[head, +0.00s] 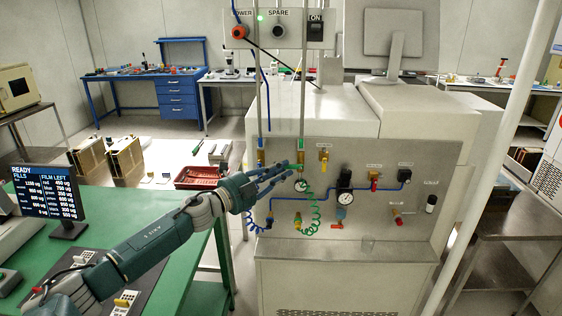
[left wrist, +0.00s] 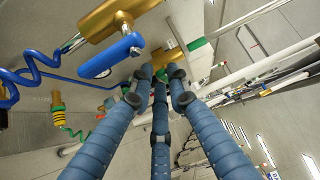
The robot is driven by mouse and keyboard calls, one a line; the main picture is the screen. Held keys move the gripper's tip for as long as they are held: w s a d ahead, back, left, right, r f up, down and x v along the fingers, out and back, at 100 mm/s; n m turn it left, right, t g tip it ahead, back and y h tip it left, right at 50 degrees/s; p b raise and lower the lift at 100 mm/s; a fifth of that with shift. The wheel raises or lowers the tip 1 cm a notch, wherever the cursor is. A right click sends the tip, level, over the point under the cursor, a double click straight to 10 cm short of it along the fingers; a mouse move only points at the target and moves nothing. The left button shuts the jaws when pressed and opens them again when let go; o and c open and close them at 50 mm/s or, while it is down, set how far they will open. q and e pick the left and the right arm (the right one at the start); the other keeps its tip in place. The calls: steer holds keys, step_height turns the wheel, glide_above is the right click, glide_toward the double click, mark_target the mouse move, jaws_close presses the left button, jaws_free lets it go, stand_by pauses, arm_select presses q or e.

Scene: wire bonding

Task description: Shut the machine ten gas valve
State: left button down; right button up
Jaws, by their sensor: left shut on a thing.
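Several gas valves sit on the grey panel (head: 420,225) of the machine. My left gripper (head: 285,174) reaches in from the left to the panel's upper left part. In the left wrist view its three blue fingers (left wrist: 160,85) close together at a brass valve (left wrist: 170,56) with a green part (left wrist: 197,44). The gripper is shut on this valve's handle, mostly hidden by the fingers. A brass valve with a blue handle (left wrist: 112,56) is beside the fingers, apart from them. A yellow valve (head: 323,156) and a red valve (head: 374,178) are further right. My right gripper is not in view.
A green coiled hose (head: 314,212) and a blue coiled hose (head: 251,222) hang below the valves. A round gauge (head: 345,198) is to the right. A green table (head: 180,215) with a monitor (head: 45,199) stands at left. A white pole (head: 490,150) is at right.

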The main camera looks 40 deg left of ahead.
arm_select(q)
steer(key=shift+a+r+m+p, duration=0.1)
steer(key=shift+r+m+p, duration=0.2)
steer(key=shift+r+p, duration=0.35)
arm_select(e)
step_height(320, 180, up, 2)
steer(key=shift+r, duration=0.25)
arm_select(q)
steer(key=c, duration=1.8)
jaws_free()
steer(key=shift+f, duration=0.1)
steer(key=shift+s+f+g, duration=0.1)
steer(key=shift+g, duration=0.2)
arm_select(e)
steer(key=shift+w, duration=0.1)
